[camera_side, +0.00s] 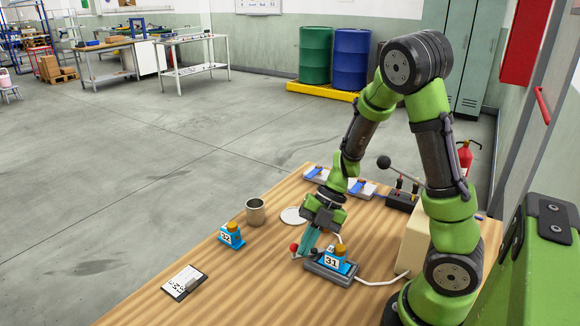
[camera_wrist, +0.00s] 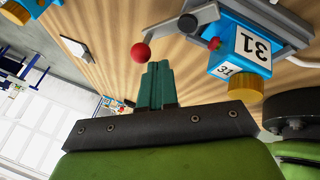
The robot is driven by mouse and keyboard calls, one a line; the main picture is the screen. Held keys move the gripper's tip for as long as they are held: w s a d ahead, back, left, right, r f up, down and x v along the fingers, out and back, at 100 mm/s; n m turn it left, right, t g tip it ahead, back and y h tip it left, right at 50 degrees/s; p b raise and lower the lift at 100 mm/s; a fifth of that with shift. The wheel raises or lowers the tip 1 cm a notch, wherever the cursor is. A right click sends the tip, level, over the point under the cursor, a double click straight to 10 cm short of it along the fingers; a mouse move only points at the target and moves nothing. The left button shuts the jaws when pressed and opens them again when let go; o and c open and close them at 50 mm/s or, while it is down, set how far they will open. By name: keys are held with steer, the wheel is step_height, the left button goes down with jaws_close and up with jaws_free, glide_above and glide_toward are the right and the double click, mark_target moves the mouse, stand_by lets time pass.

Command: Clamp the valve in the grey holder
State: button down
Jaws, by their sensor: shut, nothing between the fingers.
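The blue valve marked 31 (camera_side: 331,261), with a gold cap, sits upright in the grey holder (camera_side: 322,272) on the wooden table. In the wrist view the valve (camera_wrist: 240,50) shows at upper right. The holder's clamp lever ends in a red ball (camera_side: 293,247), at the holder's left end; the ball (camera_wrist: 140,52) is just beyond my fingertips in the wrist view. My gripper (camera_side: 304,250) is low beside the valve, near the red ball, with teal fingers (camera_wrist: 155,68) shut together and empty. I cannot tell whether the fingers touch the lever, nor whether the clamp is closed.
A second blue valve marked 32 (camera_side: 231,236), a mug (camera_side: 255,213) and a clipboard (camera_side: 184,282) stand or lie to the left. A white disc (camera_side: 293,215) lies behind my gripper. A cream box (camera_side: 413,243) and a black lever box (camera_side: 401,199) stand right.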

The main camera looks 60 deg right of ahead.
steer(key=shift+w+d, duration=0.15)
steer(key=shift+w, duration=0.45)
stand_by(1.2)
steer(key=s+d+r, duration=0.1)
steer(key=s+r, duration=0.4)
steer(key=r, duration=0.3)
steer(key=shift+s+d+r, duration=0.15)
steer(key=shift+d+r, duration=0.05)
steer(key=shift+d, duration=0.2)
